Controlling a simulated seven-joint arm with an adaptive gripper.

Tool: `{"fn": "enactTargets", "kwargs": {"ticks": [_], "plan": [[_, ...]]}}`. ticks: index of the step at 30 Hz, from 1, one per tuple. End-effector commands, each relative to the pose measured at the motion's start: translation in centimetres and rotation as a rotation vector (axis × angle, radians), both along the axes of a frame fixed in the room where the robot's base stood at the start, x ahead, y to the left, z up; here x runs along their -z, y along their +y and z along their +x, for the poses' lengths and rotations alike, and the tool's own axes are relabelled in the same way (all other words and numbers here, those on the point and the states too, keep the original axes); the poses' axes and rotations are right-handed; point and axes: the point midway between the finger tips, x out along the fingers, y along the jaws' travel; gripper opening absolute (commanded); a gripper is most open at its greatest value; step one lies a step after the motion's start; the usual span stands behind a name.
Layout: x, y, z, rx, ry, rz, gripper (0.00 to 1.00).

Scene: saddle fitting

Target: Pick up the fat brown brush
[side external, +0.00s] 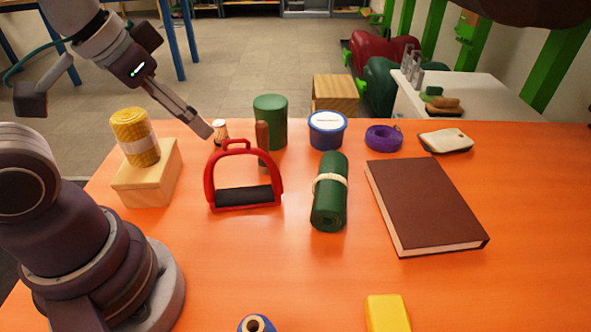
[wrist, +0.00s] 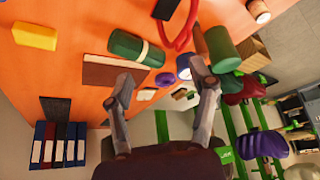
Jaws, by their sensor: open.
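A thick brown upright piece (side external: 262,137), possibly the fat brown brush, stands behind the red stirrup (side external: 209,182); its lower part is partly hidden. In the wrist view a brown piece (wrist: 199,40) shows between the stirrup (wrist: 183,38) and the green can (wrist: 221,48). I cannot make out bristles. My gripper (side external: 207,130) is above the table's far left part, left of the brown piece and apart from it. In the wrist view its two fingers are spread (wrist: 165,80), with nothing held between them.
A green roll (side external: 329,200), a blue tub (side external: 327,133), a purple coil (side external: 383,138) and a brown book (side external: 425,205) lie to the right. A yellow spool (side external: 134,140) stands on a wooden block (side external: 146,183) at left. A small jar (side external: 220,131) is near my fingers. The front middle is mostly clear.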

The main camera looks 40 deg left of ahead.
Motion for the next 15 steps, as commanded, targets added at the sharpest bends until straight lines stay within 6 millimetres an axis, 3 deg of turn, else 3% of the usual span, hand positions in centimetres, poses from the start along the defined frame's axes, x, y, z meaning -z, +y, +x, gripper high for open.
{"fn": "enactTargets", "kwargs": {"ticks": [9,11,15], "plan": [[-0.4,0.2,0.6,-0.047,0.018,-0.017,0.57],[-1.0,0.5,1.7,-0.13,0.047,-0.048,0.57],[-2.0,1.9,6.0,-0.452,0.151,-0.155,0.57]]}}
